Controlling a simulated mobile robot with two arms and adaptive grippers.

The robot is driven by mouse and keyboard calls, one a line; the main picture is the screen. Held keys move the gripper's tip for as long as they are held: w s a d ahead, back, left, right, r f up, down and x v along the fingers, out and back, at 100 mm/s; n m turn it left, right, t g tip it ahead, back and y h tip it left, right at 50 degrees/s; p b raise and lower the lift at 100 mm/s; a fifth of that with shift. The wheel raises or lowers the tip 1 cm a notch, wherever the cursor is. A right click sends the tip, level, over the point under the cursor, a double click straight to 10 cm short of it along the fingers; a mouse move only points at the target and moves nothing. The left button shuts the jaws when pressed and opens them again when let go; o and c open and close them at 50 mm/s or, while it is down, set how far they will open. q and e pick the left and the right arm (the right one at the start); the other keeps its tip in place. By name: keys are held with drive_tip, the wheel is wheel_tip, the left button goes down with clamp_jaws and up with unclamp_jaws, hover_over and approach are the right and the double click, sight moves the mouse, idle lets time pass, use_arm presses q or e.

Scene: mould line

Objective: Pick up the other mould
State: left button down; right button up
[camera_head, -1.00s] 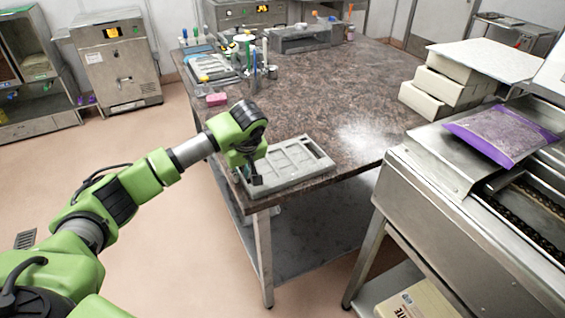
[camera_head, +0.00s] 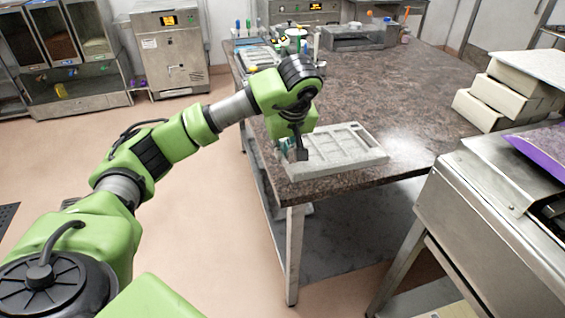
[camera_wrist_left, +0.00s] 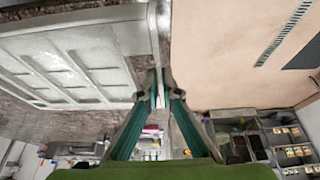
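A pale grey rectangular mould (camera_head: 345,150) with shallow recesses lies at the near left corner of the stone-topped table. My left gripper (camera_head: 301,155) points down at the mould's left end. In the left wrist view, the mould (camera_wrist_left: 75,60) fills the upper left. There the left gripper (camera_wrist_left: 157,88) has its teal-sided fingers drawn close on either side of the mould's rim, and it looks shut on that rim. I cannot tell whether the mould is clear of the tabletop. My right gripper is not in view.
The brown stone table (camera_head: 410,85) is mostly clear beyond the mould, with a white powdery patch beside it. Tools and small bottles stand at its far left. A steel machine (camera_head: 490,215) stands close on the right, near a stack of pale blocks (camera_head: 505,95).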

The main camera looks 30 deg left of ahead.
use_arm(q)
drive_tip(key=s+d+r+p, duration=0.4)
drive_tip(key=s+d+r, duration=0.1)
drive_tip(key=s+r, duration=0.2)
drive_tip(key=shift+v, duration=1.05)
drive_tip(key=shift+s, duration=0.1)
